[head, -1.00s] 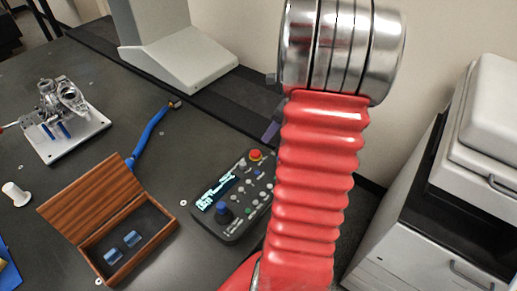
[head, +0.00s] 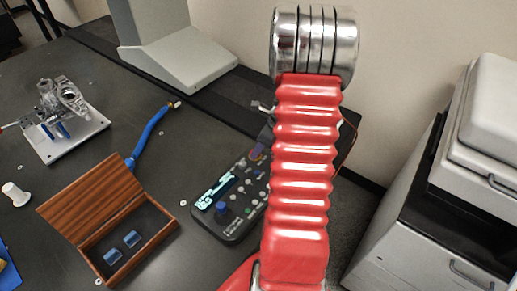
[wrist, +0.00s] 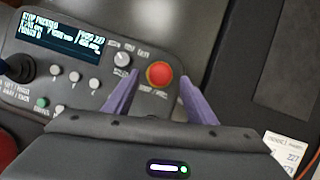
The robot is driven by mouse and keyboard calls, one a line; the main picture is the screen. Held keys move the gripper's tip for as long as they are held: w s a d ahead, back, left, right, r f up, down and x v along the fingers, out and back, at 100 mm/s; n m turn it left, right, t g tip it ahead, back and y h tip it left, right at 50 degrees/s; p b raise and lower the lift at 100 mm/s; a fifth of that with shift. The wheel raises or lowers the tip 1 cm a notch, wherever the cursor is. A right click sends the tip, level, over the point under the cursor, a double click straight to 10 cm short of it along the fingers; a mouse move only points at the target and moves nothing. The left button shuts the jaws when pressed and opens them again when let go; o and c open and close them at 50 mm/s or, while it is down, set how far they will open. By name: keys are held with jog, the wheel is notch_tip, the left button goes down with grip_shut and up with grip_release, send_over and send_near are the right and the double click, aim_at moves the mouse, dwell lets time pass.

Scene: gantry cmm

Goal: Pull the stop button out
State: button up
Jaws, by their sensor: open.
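The red round stop button (wrist: 159,74) sits on a yellow ring on the dark control pendant (head: 231,230). In the wrist view the pendant's screen (wrist: 62,38) reads "STOP PRESSED". My gripper (wrist: 158,84) is open and empty, with one purple finger on each side of the button in that view. I cannot tell whether the fingertips are level with the button or still above it. In the head view a purple finger (head: 257,152) covers the button's place, and my red arm hides the pendant's right side.
A blue-knobbed joystick (head: 221,208) and several small buttons lie close by on the pendant. An open wooden box (head: 160,222) with blue blocks stands to the left.

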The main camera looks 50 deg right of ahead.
jog(key=shift+x, duration=0.9)
jog(key=shift+c, duration=0.5)
grip_shut()
